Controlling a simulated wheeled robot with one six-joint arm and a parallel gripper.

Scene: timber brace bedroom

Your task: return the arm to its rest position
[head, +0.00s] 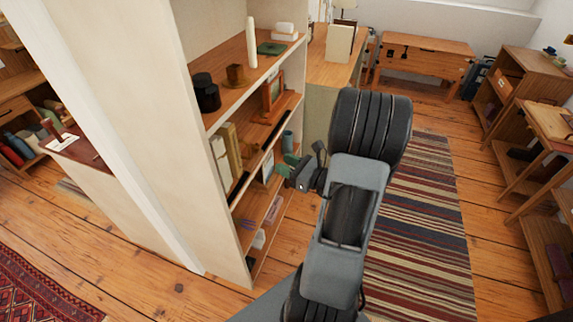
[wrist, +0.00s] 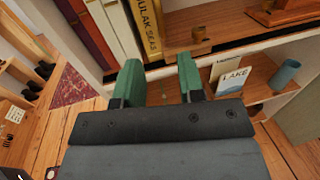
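My gripper shows in the wrist view (wrist: 160,85) with two green fingers standing apart and nothing between them. In the head view my gripper (head: 286,165) is at the end of my arm, close in front of the bookshelf (head: 202,190). In the wrist view the fingers point toward a shelf edge, below a row of books (wrist: 120,25). Whether the fingertips touch the shelf cannot be told. My grey and black arm reaches up from the bottom of the head view and bends left to the shelf.
The bookshelf holds a black jar (head: 206,92), a white candle (head: 251,42) and a picture frame (head: 273,90). A blue cup (wrist: 286,73) stands beside a LAKE booklet (wrist: 231,79). A striped rug (head: 420,230) lies on open floor to the right. A wooden desk (head: 425,50) stands behind.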

